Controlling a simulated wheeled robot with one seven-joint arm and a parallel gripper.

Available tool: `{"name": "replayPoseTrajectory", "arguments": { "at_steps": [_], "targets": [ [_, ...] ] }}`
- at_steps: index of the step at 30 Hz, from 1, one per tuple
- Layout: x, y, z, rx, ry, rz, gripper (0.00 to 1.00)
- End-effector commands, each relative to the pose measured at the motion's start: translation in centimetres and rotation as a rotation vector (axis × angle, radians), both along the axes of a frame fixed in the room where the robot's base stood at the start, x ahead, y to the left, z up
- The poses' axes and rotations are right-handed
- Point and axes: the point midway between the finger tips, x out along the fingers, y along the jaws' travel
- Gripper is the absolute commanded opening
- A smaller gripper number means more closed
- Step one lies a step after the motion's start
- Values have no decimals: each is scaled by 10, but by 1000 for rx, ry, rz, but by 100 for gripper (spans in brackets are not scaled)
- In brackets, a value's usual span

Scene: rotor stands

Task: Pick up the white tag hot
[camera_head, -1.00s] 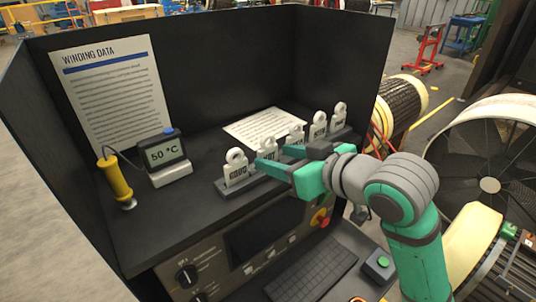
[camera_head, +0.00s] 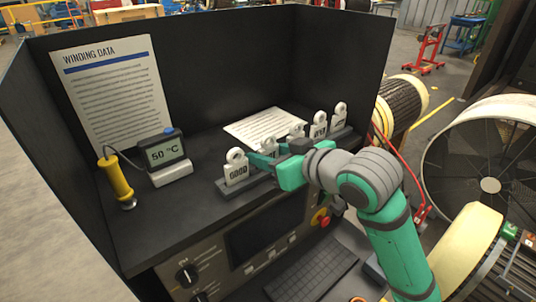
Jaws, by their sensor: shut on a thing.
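Several white tags with ring tops stand upright in a row on a grey rack (camera_head: 245,192) on the black shelf. The nearest tag (camera_head: 237,172) reads "GOOD". Other tags stand farther back at the right, one in the middle (camera_head: 297,132) and two at the far end (camera_head: 319,126); their words are too small to read. My gripper (camera_head: 264,161) reaches in from the right, just right of the "GOOD" tag. It is shut on a white tag (camera_head: 268,147), mostly hidden by the fingers. I cannot tell which word it bears.
A thermometer showing 50 °C (camera_head: 167,155) and its yellow-handled probe (camera_head: 116,180) stand at the left. A paper sheet (camera_head: 262,125) lies behind the rack. Black panels enclose the shelf at back and sides. A control panel (camera_head: 265,230) lies below.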

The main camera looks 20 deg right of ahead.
Motion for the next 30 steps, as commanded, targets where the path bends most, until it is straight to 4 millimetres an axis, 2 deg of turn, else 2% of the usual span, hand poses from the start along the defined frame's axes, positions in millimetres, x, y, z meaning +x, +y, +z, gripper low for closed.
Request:
{"name": "replayPoseTrajectory", "arguments": {
  "at_steps": [8, 14, 23, 30],
  "targets": [
    [0, -1, 9, -2, -1, -1, 28],
    [-2, 1, 37, -2, -4, 2, 28],
    [-53, -8, 97, -6, -5, 1, 28],
    [-106, -17, 117, -2, -4, -1, 28]
  ]
}}
